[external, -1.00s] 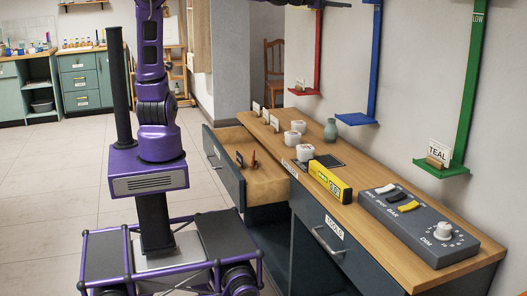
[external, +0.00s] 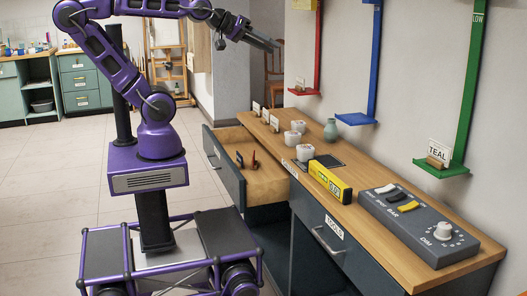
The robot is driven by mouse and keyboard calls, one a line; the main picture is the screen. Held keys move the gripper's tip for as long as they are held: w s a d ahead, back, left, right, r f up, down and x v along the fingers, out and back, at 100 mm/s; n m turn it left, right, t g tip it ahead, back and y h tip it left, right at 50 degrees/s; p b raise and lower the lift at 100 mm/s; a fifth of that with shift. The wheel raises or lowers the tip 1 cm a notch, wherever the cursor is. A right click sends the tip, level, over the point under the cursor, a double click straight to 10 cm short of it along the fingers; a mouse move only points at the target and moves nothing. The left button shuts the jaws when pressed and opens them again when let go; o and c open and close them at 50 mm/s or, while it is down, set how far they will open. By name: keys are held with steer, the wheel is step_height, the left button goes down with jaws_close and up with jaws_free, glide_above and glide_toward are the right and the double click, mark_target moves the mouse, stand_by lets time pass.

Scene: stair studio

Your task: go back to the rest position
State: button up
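My gripper (external: 266,44) is at the upper middle of the external view, at the end of my bent purple arm. It is in the air above and behind the open drawer, apart from the worktop and everything on it. Its fingers point right and slightly down. They are small and dark here, and I cannot tell whether they are apart or together. I see no object hanging from them.
Red, blue and green wall rails (external: 465,95) carry small shelves. The floor at left is clear.

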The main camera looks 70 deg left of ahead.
steer(key=s+a+f+m+g, duration=0.2)
steer(key=s+a+f+g, duration=0.1)
steer(key=f, duration=0.3)
steer(key=s+a+f+m+g+y+b, duration=0.1)
steer(key=s+a+f+m+g, duration=0.2)
steer(key=s+f, duration=0.3)
steer(key=shift+s+a+f+m+g+y+b, duration=0.2)
steer(key=shift+a+f+m+g+y+b, duration=0.1)
steer(key=shift+a+g, duration=0.1)
step_height(320, 180, down, 7)
steer(key=b, duration=0.7)
steer(key=shift+f+b, duration=0.2)
steer(key=shift+b, duration=0.1)
